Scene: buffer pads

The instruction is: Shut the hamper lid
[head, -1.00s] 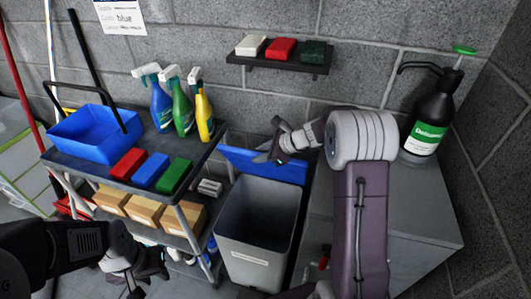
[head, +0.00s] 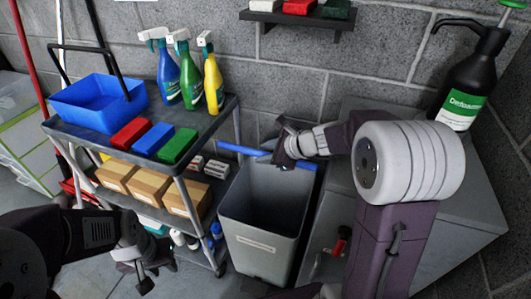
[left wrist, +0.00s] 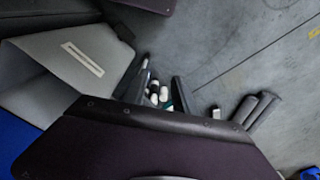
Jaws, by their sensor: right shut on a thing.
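The grey hamper (head: 262,215) stands on the floor right of the cart, its mouth open and its inside dark. Its blue lid (head: 240,150) shows in the head view as a thin, almost edge-on bar at the hamper's back. My right gripper (head: 277,150) is shut on the lid's edge near its middle and hides part of it. The hamper also shows in the left wrist view (left wrist: 75,60), at the upper left. My left gripper (head: 146,280) is low in front of the cart, empty and apart from the hamper. Its fingers stand apart in the left wrist view (left wrist: 160,88).
The cart (head: 185,150) left of the hamper carries a blue caddy (head: 98,103), spray bottles, coloured pads and boxes. A grey cabinet (head: 465,190) with a black pump bottle (head: 462,88) stands at the right. A wall shelf (head: 295,17) holds more pads.

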